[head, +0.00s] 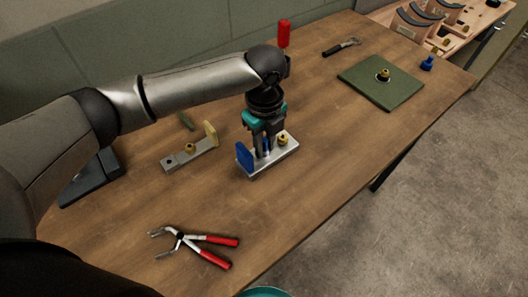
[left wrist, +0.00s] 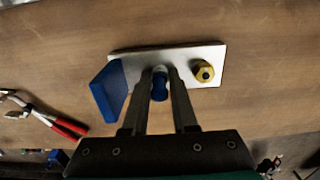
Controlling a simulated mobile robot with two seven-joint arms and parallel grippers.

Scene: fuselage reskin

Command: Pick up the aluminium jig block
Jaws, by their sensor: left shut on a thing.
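The aluminium jig block (head: 271,159) is a bright silver plate with a blue upright tab at its left end and a brass-coloured hex fitting on its right part. It is on or very close to the wooden tabletop; I see no clear gap. My left gripper (head: 265,152) points down over its middle. In the left wrist view, the gripper's two fingers (left wrist: 161,88) are shut on a blue peg standing from the block (left wrist: 210,54), between tab and fitting. The fingers hide part of the peg. My right gripper is not in view.
A duller grey jig block (head: 176,160) with a yellow tab lies just left. Red-handled pliers (head: 195,244) lie near the front. A green mat (head: 381,83) with a brass fitting, a wrench (head: 341,47) and a red-handled tool (head: 284,34) are farther back. The table's right-front is clear.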

